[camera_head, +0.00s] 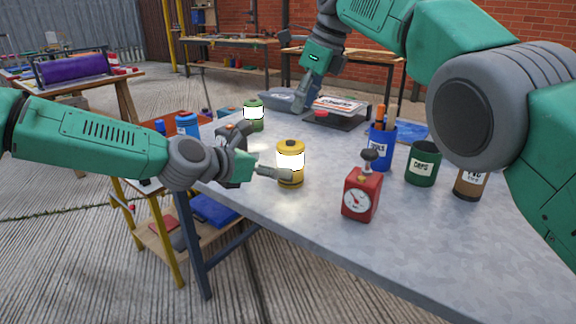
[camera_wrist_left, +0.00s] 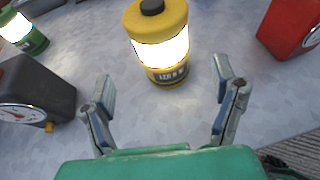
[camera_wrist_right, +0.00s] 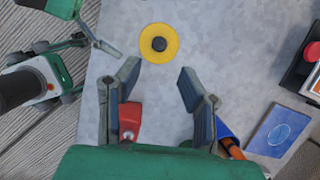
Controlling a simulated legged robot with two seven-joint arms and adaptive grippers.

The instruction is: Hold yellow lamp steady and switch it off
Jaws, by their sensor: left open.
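The yellow lamp (camera_head: 290,160) stands upright on the grey table, its band glowing white. A black button (camera_wrist_right: 159,44) is on its top, also visible in the left wrist view (camera_wrist_left: 152,7). My left gripper (camera_head: 268,168) is low beside the lamp. In the left wrist view the open left fingers (camera_wrist_left: 165,90) point at the lamp (camera_wrist_left: 162,45), which stands just beyond the tips, between their lines, not gripped. My right gripper (camera_head: 304,98) hangs above the table, behind the lamp in the head view. In its wrist view it is open and empty (camera_wrist_right: 155,85), the lamp beyond its tips.
A red gauge box (camera_head: 361,194) stands right of the lamp. A dark gauge box (camera_wrist_left: 35,90) and a green lit lamp (camera_head: 253,115) stand to its left. A blue tools cup (camera_head: 381,150) and green caps cup (camera_head: 423,163) stand further right. The table's front is clear.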

